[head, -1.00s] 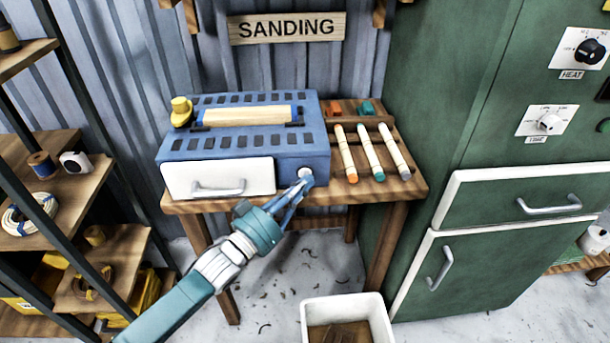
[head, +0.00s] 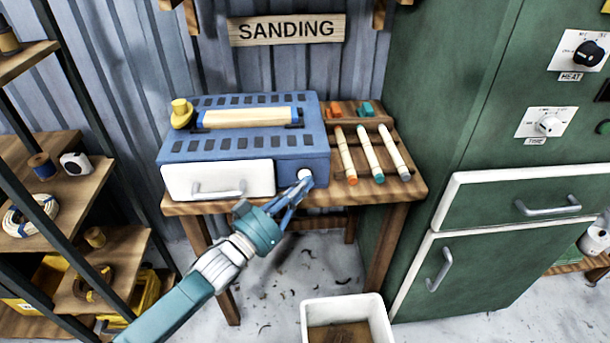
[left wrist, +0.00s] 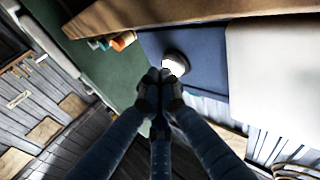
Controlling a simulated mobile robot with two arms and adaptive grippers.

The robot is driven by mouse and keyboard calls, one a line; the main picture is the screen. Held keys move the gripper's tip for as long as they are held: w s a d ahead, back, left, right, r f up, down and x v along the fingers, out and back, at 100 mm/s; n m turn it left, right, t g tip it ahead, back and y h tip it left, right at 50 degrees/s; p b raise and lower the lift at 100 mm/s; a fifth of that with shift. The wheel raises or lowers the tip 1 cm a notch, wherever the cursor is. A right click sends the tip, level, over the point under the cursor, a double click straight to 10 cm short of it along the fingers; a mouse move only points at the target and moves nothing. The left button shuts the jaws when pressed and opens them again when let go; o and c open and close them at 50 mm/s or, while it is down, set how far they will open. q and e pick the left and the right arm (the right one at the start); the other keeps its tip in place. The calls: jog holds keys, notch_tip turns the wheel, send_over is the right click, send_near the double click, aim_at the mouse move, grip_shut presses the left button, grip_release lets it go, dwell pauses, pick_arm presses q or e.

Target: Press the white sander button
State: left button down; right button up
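The blue sander (head: 300,145) stands on a wooden table, with a white drawer front at its left. The white button (head: 305,173) is on its front face, right of the drawer, and shows as a pale disc in the left wrist view (left wrist: 176,64). My left gripper (head: 303,184) reaches up from the lower left with its fingertips at the button. In the left wrist view its fingers (left wrist: 160,76) are drawn together with nothing between them. The tips overlap the button's edge; I cannot tell whether they touch or press it. My right gripper is out of view.
Several colour-tipped sticks (head: 369,153) lie on the wooden table (head: 415,187) right of the sander. A green cabinet (head: 445,110) stands at the right, shelves (head: 112,245) at the left. A white bin (head: 378,318) is on the floor below.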

pick_arm(q)
jog(key=shift+s, duration=0.15)
jog(key=s+p, duration=0.1)
jog(key=s, duration=0.1)
jog(key=s+p, duration=0.1)
jog(key=s, duration=0.1)
jog(key=s+p, duration=0.1)
jog(key=s, duration=0.1)
jog(key=shift+d, duration=0.3)
jog(key=shift+w, duration=0.1)
